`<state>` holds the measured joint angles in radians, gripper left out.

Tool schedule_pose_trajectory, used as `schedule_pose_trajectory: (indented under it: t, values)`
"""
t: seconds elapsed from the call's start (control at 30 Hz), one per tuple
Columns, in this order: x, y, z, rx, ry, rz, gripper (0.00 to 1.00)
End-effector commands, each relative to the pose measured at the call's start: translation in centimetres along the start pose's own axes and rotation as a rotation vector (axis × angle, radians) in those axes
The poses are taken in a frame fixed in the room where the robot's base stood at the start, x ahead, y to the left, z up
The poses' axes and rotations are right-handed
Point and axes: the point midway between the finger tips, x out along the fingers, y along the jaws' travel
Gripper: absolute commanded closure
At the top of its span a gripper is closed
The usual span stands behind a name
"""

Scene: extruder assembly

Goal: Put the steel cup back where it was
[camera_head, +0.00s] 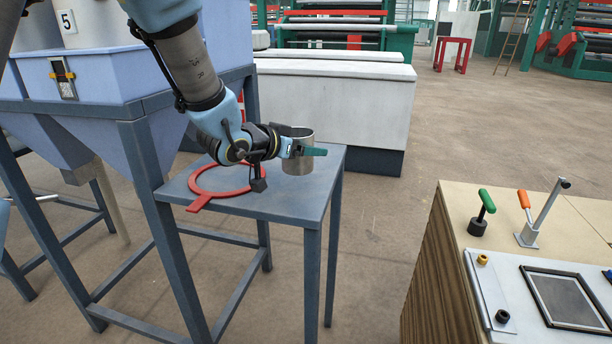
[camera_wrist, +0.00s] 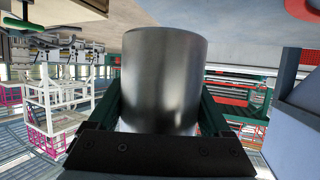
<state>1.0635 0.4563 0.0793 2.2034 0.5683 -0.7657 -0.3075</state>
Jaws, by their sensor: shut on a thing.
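The steel cup (camera_head: 299,158) is a plain grey cylinder, upright at the right back part of the small blue-grey table (camera_head: 285,207). My gripper (camera_head: 308,151) reaches it from the left, with its green fingers around the cup's sides. In the wrist view the cup (camera_wrist: 165,78) fills the middle, between the two green fingers of my gripper (camera_wrist: 165,115). The gripper is shut on the cup. I cannot tell whether the cup's base touches the table top. A red ring with a handle (camera_head: 200,200) lies flat on the table, left of the cup and partly hidden by my arm.
A blue hopper frame (camera_head: 140,150) stands close on the left of the table. A wooden-sided console (camera_head: 440,270) with a green-knobbed lever (camera_head: 487,201) and an orange-handled lever (camera_head: 525,200) stands at the right. A pale block (camera_head: 335,105) is behind the table. Open floor lies between table and console.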

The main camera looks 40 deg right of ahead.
Motion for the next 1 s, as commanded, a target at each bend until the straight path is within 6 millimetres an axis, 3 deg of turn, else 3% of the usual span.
schedule_pose_trajectory:
  t: [0.5, 0.93, 0.97, 1.0]
  values:
    - [2.2, 0.0, 5.4, -0.001, -0.002, 0.000, 0.87]
    - [2.5, 0.0, 6.2, 0.000, 0.002, -0.001, 0.87]
    - [2.5, 0.0, 6.1, 0.001, 0.002, -0.001, 0.16]
    - [2.5, 0.0, 6.0, 0.001, 0.001, -0.001, 0.12]
